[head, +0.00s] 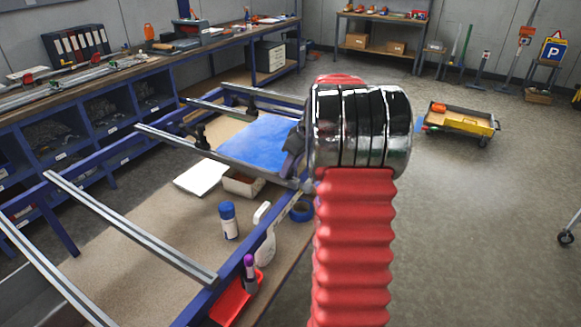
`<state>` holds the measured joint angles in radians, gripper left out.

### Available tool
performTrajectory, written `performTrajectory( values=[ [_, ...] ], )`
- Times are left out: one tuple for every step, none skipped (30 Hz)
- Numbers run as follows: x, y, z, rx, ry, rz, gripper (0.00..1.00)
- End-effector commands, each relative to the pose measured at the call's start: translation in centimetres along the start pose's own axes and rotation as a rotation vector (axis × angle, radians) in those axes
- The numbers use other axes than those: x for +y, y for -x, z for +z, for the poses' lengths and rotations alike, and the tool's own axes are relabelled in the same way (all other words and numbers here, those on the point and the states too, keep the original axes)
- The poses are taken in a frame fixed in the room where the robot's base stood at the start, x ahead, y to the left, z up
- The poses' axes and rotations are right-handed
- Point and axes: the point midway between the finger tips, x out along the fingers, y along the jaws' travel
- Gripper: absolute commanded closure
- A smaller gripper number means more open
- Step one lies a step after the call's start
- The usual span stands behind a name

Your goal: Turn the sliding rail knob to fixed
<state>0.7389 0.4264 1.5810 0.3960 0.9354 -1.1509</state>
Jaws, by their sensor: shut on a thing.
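My arm, with its red ribbed sleeve and its black and chrome joint, fills the middle of the head view and hides what lies behind it. My fingertips do not show clearly. Dark grey parts (292,150) stick out just left of the joint, at the right end of a sliding rail (218,157). I cannot tell whether they belong to my gripper or to the rail's knob. No fixed marking can be read.
The blue-framed bench (92,203) carries grey cross rails (130,228), a blue sheet (258,140), a white panel (202,177), a blue-capped bottle (229,221), a white spray bottle (265,240) and a red tray (236,298). A yellow cart (461,120) stands right; the floor between is clear.

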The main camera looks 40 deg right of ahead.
Motion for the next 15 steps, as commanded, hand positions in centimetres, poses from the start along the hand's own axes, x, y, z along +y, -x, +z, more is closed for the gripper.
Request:
performTrajectory(
  values=[
    [0.02, 0.02, 0.00, 0.000, 0.000, 0.000, 0.86],
    [0.02, 0.02, 0.00, 0.000, 0.000, 0.000, 0.88],
    [0.02, 0.02, 0.00, 0.000, 0.000, 0.000, 0.91],
    [0.02, 0.02, 0.00, 0.000, 0.000, 0.000, 0.93],
    [0.02, 0.02, 0.00, 0.000, 0.000, 0.000, 0.93],
    [0.02, 0.03, -0.01, 0.000, 0.000, 0.001, 0.93],
    [0.02, 0.03, 0.00, 0.000, -0.001, 0.001, 0.93],
    [0.01, 0.03, 0.00, 0.000, -0.002, 0.001, 0.93],
    [0.00, 0.03, 0.00, 0.000, -0.004, 0.002, 0.93],
    [0.00, 0.03, 0.00, 0.000, -0.006, 0.003, 0.93],
    [-0.01, 0.03, 0.00, 0.000, -0.009, 0.004, 0.93],
    [-0.03, 0.03, 0.00, 0.000, -0.015, 0.006, 0.93],
    [-0.04, 0.03, 0.01, 0.000, -0.020, 0.008, 0.93],
    [-0.05, 0.03, 0.01, 0.000, -0.026, 0.011, 0.93],
    [-0.07, 0.03, 0.02, 0.000, -0.035, 0.015, 0.93]
  ],
)
